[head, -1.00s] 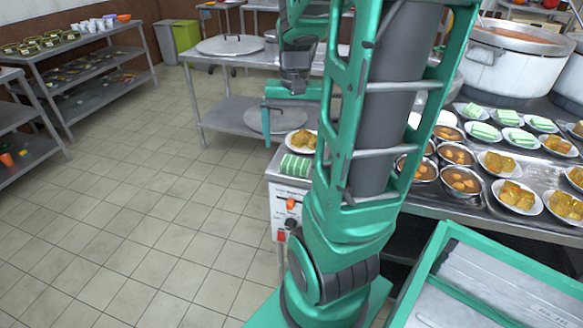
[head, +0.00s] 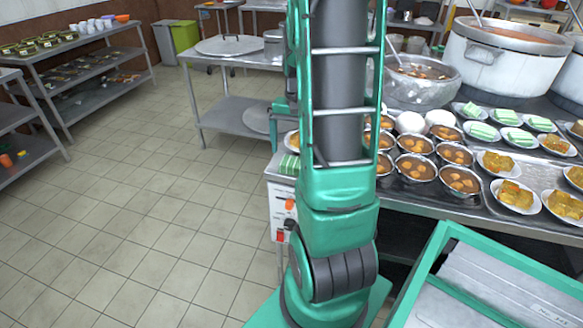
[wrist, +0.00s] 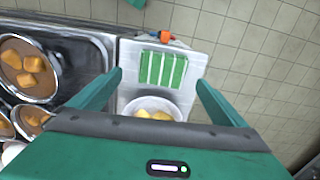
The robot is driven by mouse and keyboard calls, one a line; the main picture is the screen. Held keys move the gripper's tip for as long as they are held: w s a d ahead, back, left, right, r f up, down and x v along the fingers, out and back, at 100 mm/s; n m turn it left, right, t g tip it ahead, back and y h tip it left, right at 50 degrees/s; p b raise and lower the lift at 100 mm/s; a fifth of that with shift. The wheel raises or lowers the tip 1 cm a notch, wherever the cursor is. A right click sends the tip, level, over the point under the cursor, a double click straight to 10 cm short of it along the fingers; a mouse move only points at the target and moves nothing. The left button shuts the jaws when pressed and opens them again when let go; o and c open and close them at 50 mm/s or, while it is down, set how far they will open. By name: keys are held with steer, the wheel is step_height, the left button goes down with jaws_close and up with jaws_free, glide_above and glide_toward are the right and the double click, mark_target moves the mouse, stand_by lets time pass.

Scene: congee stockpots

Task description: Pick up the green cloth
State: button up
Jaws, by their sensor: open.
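The green cloth (wrist: 162,69), with white stripes, lies flat on the pale end of the counter in the wrist view. In the head view only a part of the green cloth (head: 289,165) shows, at the left of my arm. My gripper (wrist: 159,82) is open and empty, its two fingers apart on either side of the cloth in the picture. I cannot tell how high it is above the cloth. In the head view my arm hides most of my gripper.
A white bowl of yellow food (wrist: 153,107) sits close to the cloth. Metal bowls of brown soup (head: 416,168) and plates of food (head: 513,195) crowd the counter. A large steel pot (head: 420,82) stands behind. The tiled floor (head: 150,220) at left is clear.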

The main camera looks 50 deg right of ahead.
mark_target(295, 162)
steer(key=f, duration=0.4)
steer(key=shift+a+f, duration=0.15)
steer(key=shift+a, duration=0.05)
steer(key=c, duration=1.1)
steer(key=shift+w+r, duration=0.1)
steer(key=shift+r, duration=0.35)
steer(key=r, duration=0.3)
steer(key=shift+a+r, duration=0.35)
steer(key=shift+r, duration=0.05)
steer(key=s+a+r, duration=0.1)
steer(key=a+r, duration=0.1)
steer(key=a, duration=0.1)
steer(key=s+a+r, duration=0.1)
steer(key=a+r, duration=0.1)
steer(key=a, duration=0.2)
steer(key=s+a+r, duration=0.1)
steer(key=a+r, duration=0.1)
steer(key=a, duration=0.1)
steer(key=shift+s+a+r, duration=0.15)
steer(key=shift+s+a, duration=0.1)
